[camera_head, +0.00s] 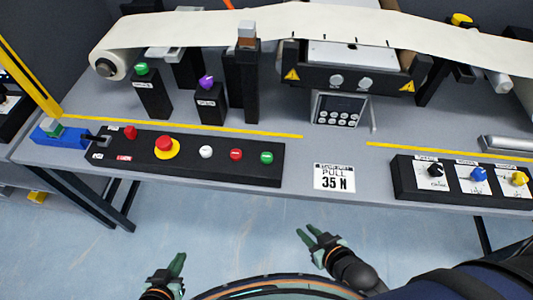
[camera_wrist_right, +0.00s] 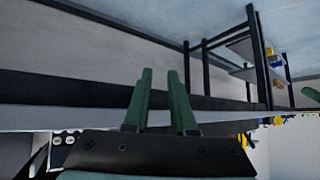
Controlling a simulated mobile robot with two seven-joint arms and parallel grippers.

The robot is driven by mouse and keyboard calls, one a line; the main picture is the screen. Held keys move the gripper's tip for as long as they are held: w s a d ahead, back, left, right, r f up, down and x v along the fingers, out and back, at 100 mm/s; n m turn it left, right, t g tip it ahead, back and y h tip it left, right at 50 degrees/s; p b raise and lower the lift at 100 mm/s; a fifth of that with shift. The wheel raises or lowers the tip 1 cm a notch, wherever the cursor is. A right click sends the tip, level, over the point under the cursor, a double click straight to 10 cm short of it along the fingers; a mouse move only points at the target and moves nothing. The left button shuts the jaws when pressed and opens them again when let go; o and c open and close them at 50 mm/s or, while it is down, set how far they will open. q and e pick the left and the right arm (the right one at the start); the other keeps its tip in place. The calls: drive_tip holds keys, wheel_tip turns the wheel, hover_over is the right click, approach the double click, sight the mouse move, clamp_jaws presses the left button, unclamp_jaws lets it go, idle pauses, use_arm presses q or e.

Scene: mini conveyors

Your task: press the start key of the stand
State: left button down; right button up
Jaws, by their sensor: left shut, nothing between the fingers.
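A black control box (camera_head: 190,157) lies along the front left of the grey table. On its top, from left to right, are a red button (camera_head: 130,132), a red mushroom button on a yellow base (camera_head: 166,147), a white button (camera_head: 206,152), a red button (camera_head: 236,155) and a green button (camera_head: 267,158). Their labels are too small to read. My left gripper (camera_head: 178,260) is shut and empty, low in front of the table. My right gripper (camera_head: 306,231) is open and empty, below the table edge and apart from the box; its fingers (camera_wrist_right: 160,75) show in the wrist view.
A knob panel (camera_head: 462,187) sits at the front right. A "PULL 35 N" sign (camera_head: 334,177) lies between it and the control box. Behind stand a green-topped post (camera_head: 153,95), a purple-topped post (camera_head: 210,104), a keypad (camera_head: 338,110) and a pale belt (camera_head: 270,22). Floor in front is clear.

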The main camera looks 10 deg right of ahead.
clamp_jaws()
idle(1.1)
